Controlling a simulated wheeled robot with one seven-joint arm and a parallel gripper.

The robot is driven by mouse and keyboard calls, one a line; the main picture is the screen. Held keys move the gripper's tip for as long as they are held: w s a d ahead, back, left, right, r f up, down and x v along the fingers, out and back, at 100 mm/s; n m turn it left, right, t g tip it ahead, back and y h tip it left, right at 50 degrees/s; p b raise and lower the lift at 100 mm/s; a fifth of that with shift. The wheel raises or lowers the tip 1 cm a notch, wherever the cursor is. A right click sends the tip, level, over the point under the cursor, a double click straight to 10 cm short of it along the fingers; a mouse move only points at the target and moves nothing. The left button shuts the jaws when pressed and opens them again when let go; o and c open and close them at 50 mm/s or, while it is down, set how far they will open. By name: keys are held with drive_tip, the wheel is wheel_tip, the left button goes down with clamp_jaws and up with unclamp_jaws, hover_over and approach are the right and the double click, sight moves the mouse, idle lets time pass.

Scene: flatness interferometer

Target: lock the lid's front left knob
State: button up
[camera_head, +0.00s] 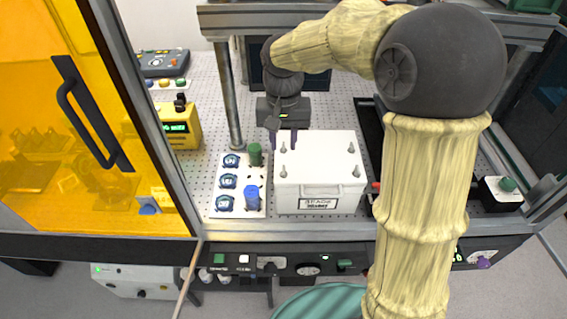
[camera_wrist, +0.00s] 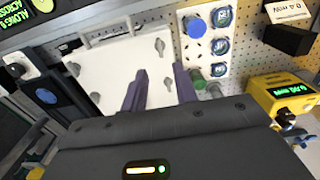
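A white box (camera_head: 318,203) with a white lid (camera_head: 320,160) stands on the perforated bench, its labelled front facing the head camera. A grey knob stands near each lid corner. The front left knob (camera_head: 283,173) also shows in the wrist view (camera_wrist: 160,46), beyond my fingertips; I cannot tell whether it is locked. My gripper (camera_head: 283,146) has two purple fingers, apart with nothing between them, over the rear left part of the lid near the rear left knob (camera_wrist: 168,85). In the wrist view my gripper (camera_wrist: 160,70) points toward the lid's front left area.
Left of the box is a white panel (camera_head: 240,204) with round blue-ringed fittings, a green knob (camera_head: 255,154) and a blue knob (camera_head: 252,196). A metal post (camera_head: 228,95) stands behind it. A yellow meter (camera_head: 183,127) sits further left. An orange door (camera_head: 90,120) stands open at left.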

sight(283, 170)
wheel_tip(283, 170, down, 9)
drive_tip(key=shift+f+p, duration=0.1)
drive_tip(key=shift+p, duration=0.4)
clamp_jaws()
